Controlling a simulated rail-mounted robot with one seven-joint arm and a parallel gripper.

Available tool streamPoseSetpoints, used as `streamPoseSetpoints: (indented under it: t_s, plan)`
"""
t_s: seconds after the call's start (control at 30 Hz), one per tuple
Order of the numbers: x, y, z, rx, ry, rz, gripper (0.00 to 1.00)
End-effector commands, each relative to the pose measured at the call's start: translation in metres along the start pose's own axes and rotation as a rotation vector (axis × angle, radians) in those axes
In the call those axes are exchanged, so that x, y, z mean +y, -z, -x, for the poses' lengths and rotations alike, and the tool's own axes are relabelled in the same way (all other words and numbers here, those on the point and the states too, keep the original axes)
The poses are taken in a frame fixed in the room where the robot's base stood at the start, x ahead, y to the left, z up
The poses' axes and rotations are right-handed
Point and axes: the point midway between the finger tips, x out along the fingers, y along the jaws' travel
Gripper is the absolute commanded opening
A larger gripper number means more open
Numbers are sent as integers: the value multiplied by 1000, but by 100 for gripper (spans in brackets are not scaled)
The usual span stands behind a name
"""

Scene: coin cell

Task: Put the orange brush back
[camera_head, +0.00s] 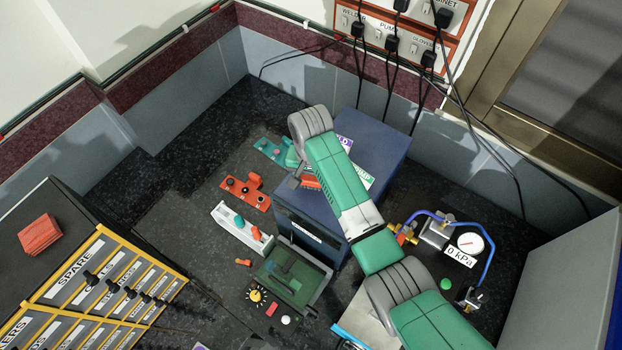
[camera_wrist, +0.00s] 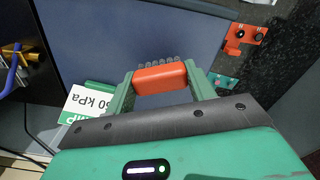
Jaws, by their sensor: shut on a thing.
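The orange brush (camera_wrist: 160,78) is between the two green fingers of my gripper (camera_wrist: 160,88) in the wrist view. Its smooth orange back faces the camera, and a row of grey bristle tips shows along its far edge. In the head view a small orange part of the brush (camera_head: 311,182) shows beside my gripper, over the dark blue box. My arm hides much of the gripper there. The brush is off the bench top; its exact height is hard to tell.
The blue box (camera_head: 312,215) stands beneath my arm. Left of it lie an orange plate with knobs (camera_head: 245,190), a teal plate (camera_head: 272,150) and a white tray (camera_head: 222,212). A green clear-lidded box (camera_head: 292,275) is in front. A gauge (camera_head: 470,243) with tubing stands right.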

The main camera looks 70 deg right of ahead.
Motion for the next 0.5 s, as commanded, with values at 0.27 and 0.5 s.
streamPoseSetpoints:
  t_s: [0.27, 0.5]
  plan:
    - [0, 0, -13, 1, 1, 0, 33]
    - [0, 0, -16, 0, 1, 0, 64]
